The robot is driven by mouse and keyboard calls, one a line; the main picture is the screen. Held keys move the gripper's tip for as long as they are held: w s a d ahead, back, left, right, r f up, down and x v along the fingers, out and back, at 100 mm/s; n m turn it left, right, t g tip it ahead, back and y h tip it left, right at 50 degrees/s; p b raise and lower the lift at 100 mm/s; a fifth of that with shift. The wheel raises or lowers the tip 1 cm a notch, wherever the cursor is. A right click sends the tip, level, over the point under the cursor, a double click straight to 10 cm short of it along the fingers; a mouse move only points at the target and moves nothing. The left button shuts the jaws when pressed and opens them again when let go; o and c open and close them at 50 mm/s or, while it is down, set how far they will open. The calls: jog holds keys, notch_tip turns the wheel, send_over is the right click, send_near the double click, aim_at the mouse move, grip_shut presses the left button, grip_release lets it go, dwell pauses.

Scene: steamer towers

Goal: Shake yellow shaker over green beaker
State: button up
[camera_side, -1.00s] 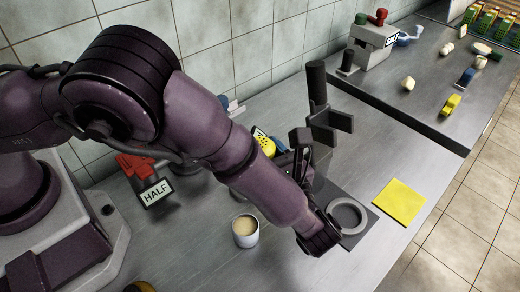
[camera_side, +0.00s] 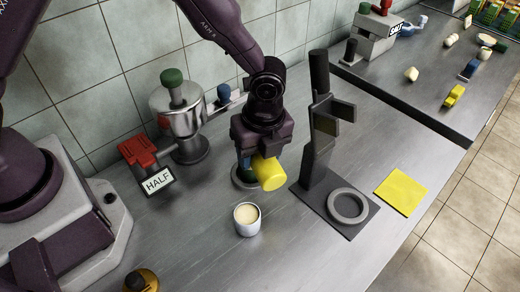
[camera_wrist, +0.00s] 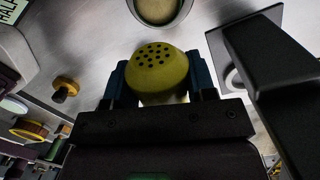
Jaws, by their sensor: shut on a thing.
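My gripper (camera_side: 256,162) is shut on the yellow shaker (camera_side: 270,173). The shaker lies tilted well over, nearly on its side, above the counter. In the wrist view the shaker (camera_wrist: 158,82) sits between my two blue fingers, its top with dark holes facing the camera. A grey round base (camera_side: 243,180) shows partly behind and below my gripper; what stands on it is mostly hidden. A bit of green (camera_wrist: 150,176) shows at the bottom of the wrist view; I cannot tell whether it is the green beaker. No green beaker is clearly visible.
A white cup with cream-coloured contents (camera_side: 247,220) stands in front of my gripper. A dark stand with a ring base (camera_side: 318,150) rises close on the right. A metal dispenser (camera_side: 178,110) and HALF sign (camera_side: 158,182) stand left. A yellow square (camera_side: 401,190) lies right.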

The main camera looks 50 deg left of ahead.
jog(key=h, duration=0.1)
jog(key=a+f+g+h, duration=0.1)
jog(key=h, duration=0.2)
jog(key=shift+w+a+f+g+h, duration=0.2)
jog(key=shift+f+g+h, duration=0.1)
jog(key=shift+f, duration=0.05)
dwell(0.4)
jog(key=shift+a, duration=0.55)
jog(key=shift+d, duration=0.7)
jog(key=shift+a, duration=0.55)
jog(key=shift+d, duration=0.9)
jog(key=shift+a, duration=0.55)
